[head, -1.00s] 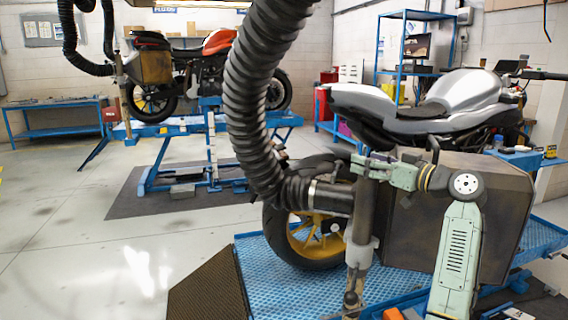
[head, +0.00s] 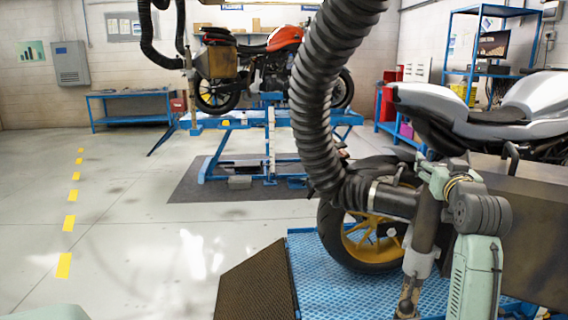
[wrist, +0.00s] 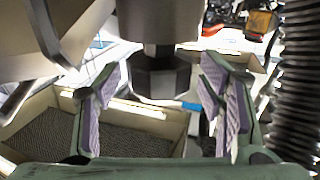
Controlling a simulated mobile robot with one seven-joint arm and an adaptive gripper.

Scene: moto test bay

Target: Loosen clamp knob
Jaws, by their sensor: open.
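A dark faceted knob (wrist: 158,80), which looks like the clamp knob, hangs from a short stem under a grey cylindrical body (wrist: 158,22) in the wrist view. My gripper (wrist: 158,92) is open, with one purple-padded finger on each side of the knob and visible gaps between pads and knob. In the head view my arm covers much of the area beside the upright post (head: 427,218), and I cannot make out the knob there. The hose nozzle (head: 392,200) meets this post near the rear wheel.
A thick black ribbed hose (head: 325,110) hangs close to the left of my arm. The silver motorcycle (head: 450,105) and a dark pannier box (head: 535,230) stand close on the right. A blue lift platform (head: 330,270) lies below. Open floor (head: 140,210) is at the left.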

